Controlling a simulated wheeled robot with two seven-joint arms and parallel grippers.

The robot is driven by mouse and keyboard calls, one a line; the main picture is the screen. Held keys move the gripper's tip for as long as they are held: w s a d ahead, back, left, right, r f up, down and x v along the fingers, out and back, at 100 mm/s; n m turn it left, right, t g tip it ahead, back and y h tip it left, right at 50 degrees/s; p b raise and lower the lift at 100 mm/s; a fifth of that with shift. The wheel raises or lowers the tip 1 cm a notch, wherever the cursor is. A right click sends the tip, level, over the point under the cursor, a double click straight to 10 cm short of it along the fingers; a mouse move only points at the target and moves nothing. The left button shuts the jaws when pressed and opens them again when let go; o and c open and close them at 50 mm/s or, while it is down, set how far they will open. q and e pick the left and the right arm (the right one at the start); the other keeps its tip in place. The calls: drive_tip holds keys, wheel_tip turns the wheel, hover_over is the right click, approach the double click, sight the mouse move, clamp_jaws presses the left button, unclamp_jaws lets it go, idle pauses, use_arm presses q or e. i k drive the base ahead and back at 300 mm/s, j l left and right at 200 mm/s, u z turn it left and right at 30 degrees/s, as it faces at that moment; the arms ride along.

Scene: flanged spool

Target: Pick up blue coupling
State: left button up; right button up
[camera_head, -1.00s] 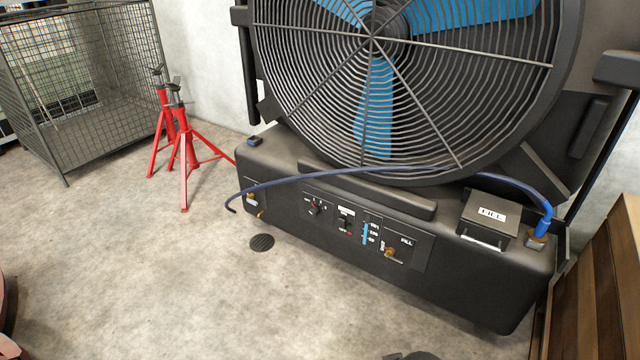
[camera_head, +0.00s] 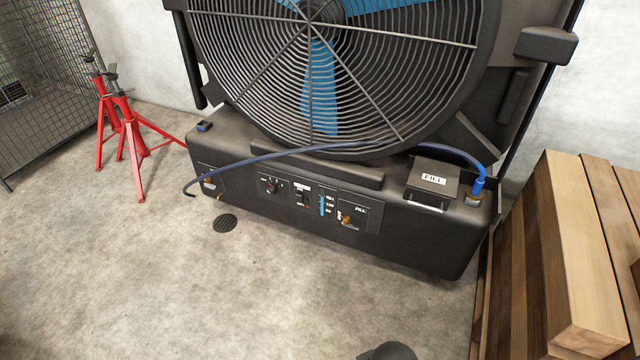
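The blue coupling (camera_head: 478,184) stands upright on a brass-coloured fitting (camera_head: 473,198) at the right end of the fan's black base. A dark blue hose (camera_head: 330,147) runs from the coupling leftward over the base. Its free end (camera_head: 188,190) hangs past the front left of the base.
The big black fan (camera_head: 320,80) stands on its base (camera_head: 420,235) by the wall. Wooden pallets (camera_head: 560,250) stand close on the right. Red stands (camera_head: 130,140) and a wire cage (camera_head: 40,70) are left.

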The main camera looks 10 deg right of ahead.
sight(475, 193)
drive_tip(key=z, duration=1.35)
